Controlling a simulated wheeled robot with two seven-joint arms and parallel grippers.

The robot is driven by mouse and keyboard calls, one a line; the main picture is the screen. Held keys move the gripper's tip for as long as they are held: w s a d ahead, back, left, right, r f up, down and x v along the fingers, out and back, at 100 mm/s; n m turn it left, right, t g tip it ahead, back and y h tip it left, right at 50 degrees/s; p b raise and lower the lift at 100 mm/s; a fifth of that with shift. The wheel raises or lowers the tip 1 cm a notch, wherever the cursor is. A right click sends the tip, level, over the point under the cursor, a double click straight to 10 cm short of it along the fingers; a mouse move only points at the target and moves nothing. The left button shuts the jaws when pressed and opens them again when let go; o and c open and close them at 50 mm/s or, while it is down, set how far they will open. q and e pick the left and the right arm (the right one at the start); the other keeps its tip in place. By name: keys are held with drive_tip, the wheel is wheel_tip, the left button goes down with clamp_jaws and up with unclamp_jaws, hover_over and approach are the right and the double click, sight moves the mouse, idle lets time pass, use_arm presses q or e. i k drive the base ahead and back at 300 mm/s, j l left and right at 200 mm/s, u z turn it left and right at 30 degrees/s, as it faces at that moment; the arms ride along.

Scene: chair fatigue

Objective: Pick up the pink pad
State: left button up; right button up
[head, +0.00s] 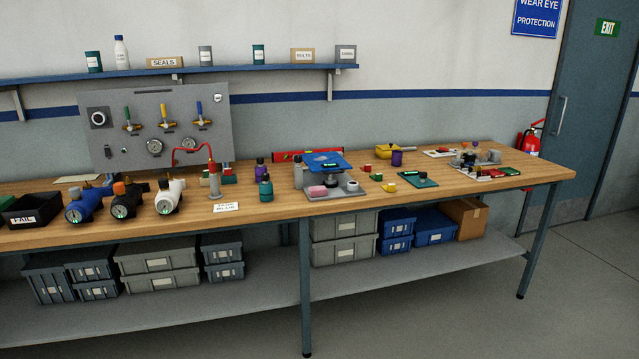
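The pink pad (317,190) is a small, flat pink block. It lies on a grey plate (345,194) on the wooden workbench, a little right of the picture's middle. A dark round piece and a small white-topped round piece stand close to it on the same plate. A blue-topped device (326,160) rises just behind the pad. Neither of my grippers shows in the head view.
A yellow block (389,187) and a green board (419,180) lie to the right. Grey and blue bins fill the lower shelf. The floor at front right is clear.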

sight(318, 190)
drive_tip(key=z, duration=0.55)
drive_tip(key=i+j+z, duration=0.45)
drive_tip(key=j+z, duration=0.2)
drive_tip(key=i+j+z, duration=0.15)
drive_tip(key=j+z, duration=0.2)
